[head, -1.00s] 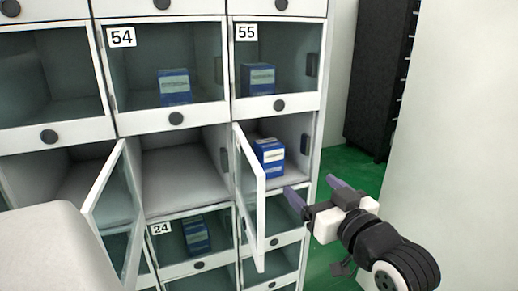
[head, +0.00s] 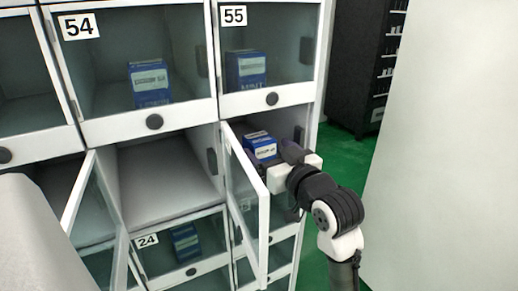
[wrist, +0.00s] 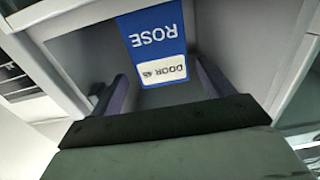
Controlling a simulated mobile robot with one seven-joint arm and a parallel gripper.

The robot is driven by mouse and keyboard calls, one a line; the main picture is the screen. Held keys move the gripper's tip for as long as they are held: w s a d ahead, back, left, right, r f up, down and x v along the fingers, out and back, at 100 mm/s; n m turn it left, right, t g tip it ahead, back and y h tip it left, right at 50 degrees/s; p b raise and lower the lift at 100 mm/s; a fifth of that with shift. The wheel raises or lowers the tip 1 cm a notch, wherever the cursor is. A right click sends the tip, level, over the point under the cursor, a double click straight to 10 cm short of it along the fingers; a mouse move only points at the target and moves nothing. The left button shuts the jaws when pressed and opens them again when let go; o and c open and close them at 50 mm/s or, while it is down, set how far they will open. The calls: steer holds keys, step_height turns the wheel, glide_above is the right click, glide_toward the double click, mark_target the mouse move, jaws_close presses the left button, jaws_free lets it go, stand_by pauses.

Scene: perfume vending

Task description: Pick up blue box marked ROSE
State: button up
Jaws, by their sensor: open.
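The blue box (head: 260,147) with a white label stands in the open compartment below door 55. In the wrist view the box (wrist: 153,38) reads ROSE and DOOR 45, upside down. My gripper (head: 283,157) is at the mouth of that compartment, in front of the box. In the wrist view its two purple fingers (wrist: 160,90) are apart, one toward each side of the box, and the box's near face lies just ahead, between their lines. I cannot tell whether the fingers touch it. In the head view the gripper hides the box's lower part.
An open glass door (head: 245,200) stands out left of my gripper. Another open door (head: 88,215) stands before an empty compartment (head: 165,175). Other blue boxes sit behind closed doors 54 (head: 150,84), 55 (head: 246,70) and 24 (head: 185,243). A white wall (head: 440,150) stands at right.

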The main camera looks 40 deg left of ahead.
mark_target(256, 134)
steer(key=p+x, duration=0.1)
steer(key=x, duration=0.2)
steer(key=p+x, duration=0.1)
steer(key=x, duration=0.1)
steer(key=shift+s+a+r+p, duration=0.1)
steer(key=shift+a+r+p, duration=0.25)
steer(key=shift+a, duration=0.1)
steer(key=shift+a+f, duration=0.1)
steer(key=shift+a, duration=0.15)
steer(key=c, duration=1.1)
steer(key=shift+r+b, duration=0.5)
steer(key=shift+r, duration=0.9)
steer(key=b+v, duration=0.1)
steer(key=v, duration=0.5)
steer(key=b+v, duration=0.1)
steer(key=v, duration=0.5)
steer(key=b+v, duration=0.2)
steer(key=v, duration=0.4)
steer(key=shift+w+r, duration=0.2)
steer(key=shift+r, duration=0.1)
steer(key=shift+d, duration=0.1)
